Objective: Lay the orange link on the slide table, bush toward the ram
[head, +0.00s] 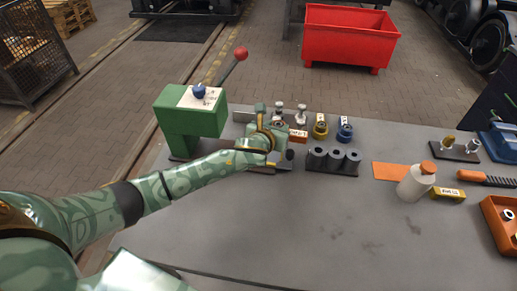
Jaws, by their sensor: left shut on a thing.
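My left gripper (278,148) is over the slide table (262,169), right of the green press (190,122). I cannot tell which way the bush points, and the ram is hard to make out behind my arm. The press has a blue knob (199,91) on top and a lever with a red ball (241,54). My right gripper is not in view.
Yellow (320,129) and blue (344,132) ringed parts stand behind a dark block of grey cylinders (333,160). An orange mat (388,171), a pale bottle (415,184) and an orange tray (495,229) lie right. The front middle of the grey bench (300,235) is clear.

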